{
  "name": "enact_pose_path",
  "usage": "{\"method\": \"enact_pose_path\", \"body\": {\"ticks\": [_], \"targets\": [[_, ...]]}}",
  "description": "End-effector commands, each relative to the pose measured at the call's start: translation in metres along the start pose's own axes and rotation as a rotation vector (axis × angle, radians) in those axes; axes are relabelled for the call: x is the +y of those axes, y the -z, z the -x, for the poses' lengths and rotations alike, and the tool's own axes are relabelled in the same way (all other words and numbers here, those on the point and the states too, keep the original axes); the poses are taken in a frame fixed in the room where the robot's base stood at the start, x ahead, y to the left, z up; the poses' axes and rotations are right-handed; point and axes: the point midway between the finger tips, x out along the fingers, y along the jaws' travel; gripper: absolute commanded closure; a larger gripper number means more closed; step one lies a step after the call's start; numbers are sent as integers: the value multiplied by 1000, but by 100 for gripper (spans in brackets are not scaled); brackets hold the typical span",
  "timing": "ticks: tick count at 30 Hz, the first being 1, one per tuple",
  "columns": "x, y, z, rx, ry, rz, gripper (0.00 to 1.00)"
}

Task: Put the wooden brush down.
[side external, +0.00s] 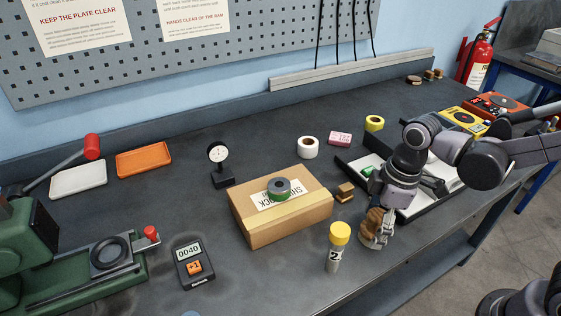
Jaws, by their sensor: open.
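The wooden brush (373,221) is a brown, rounded piece near the front edge of the bench, at right of centre. My gripper (376,240) points down at it, with the fingers low around or beside the brush. The jaws are open. The fingers partly cover the brush, and I cannot tell whether they touch it or whether its underside rests fully on the bench.
A yellow-capped tube (339,236) stands close to the left. A small wooden block (345,191) and a black-edged tray (354,168) lie behind. Bare bench (275,284) is at front left.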

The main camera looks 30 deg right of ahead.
Motion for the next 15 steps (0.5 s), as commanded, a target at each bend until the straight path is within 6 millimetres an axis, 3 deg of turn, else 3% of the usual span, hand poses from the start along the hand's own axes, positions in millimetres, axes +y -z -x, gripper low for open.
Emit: {"method": "enact_pose_path", "body": {"ticks": [15], "targets": [[0,-1,60,0,0,0,24]]}}
